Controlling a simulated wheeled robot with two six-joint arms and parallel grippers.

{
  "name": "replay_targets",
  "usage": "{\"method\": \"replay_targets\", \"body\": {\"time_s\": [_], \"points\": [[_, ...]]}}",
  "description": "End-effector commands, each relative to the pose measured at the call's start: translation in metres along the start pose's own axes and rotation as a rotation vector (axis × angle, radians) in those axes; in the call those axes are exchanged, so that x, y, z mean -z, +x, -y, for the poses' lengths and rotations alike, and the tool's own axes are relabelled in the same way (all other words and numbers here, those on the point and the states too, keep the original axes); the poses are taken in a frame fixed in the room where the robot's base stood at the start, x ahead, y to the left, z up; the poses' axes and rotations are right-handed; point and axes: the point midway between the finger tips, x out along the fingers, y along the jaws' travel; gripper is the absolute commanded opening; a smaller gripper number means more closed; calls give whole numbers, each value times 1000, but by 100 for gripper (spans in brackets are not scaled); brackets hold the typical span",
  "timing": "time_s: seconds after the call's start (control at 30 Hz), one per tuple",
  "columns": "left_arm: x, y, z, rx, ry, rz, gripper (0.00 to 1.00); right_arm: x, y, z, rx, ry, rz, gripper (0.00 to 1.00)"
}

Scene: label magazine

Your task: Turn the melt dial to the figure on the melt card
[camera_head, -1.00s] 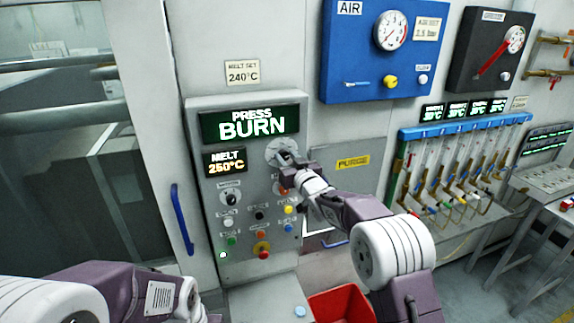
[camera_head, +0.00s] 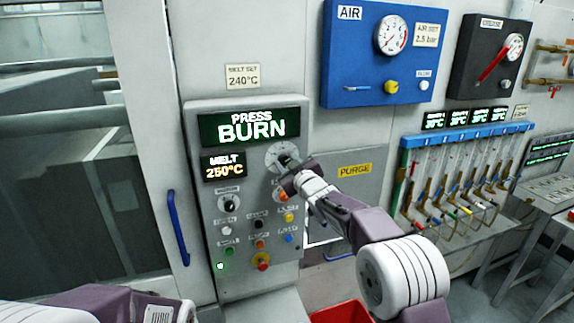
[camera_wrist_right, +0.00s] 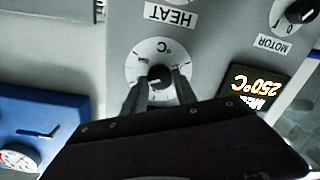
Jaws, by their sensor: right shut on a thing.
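The melt card (camera_head: 242,76) on the wall above the panel reads MELT SET 240°C. The melt display (camera_head: 223,167) reads 250°C. The press display (camera_head: 250,126) reads PRESS BURN. The melt dial (camera_head: 277,156) is a pale round plate marked °C with a dark knob, on the panel's upper right. My right gripper (camera_head: 288,163) is at the dial, partly covering it. In the right wrist view my right gripper (camera_wrist_right: 158,82) has a finger on each side of the dial's dark knob (camera_wrist_right: 159,74), shut on it. My left arm shows at the bottom left; its fingers are out of view.
The motor knob (camera_head: 229,203) and several coloured buttons sit below the displays. A blue door handle (camera_head: 178,228) is left of the panel. A blue air box (camera_head: 350,88) is at upper right, and a red bin (camera_head: 342,313) stands below.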

Motion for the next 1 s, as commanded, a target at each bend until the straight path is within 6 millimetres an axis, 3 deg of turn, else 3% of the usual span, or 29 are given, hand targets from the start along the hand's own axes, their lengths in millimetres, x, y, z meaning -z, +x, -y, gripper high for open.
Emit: {"method": "replay_targets", "body": {"time_s": [0.2, 0.23, 0.3, 0.67, 1.0], "points": [[0, 0, 0, 0, 0, 0, 36, 0, 0, 0, 0, 1, 0, 0], [0, 0, 0, 0, 0, 0, 36, 0, 0, 0, 0, 1, 0, 36], [0, 0, 0, 0, 0, 0, 36, 0, 0, 0, 0, 1, 0, 56], [0, 3, 0, 0, 0, 0, 36, 0, -3, 0, -1, 2, -1, 56], [-4, 36, 1, 0, 0, 0, 36, -4, -64, 1, -2, 2, 0, 56]]}}
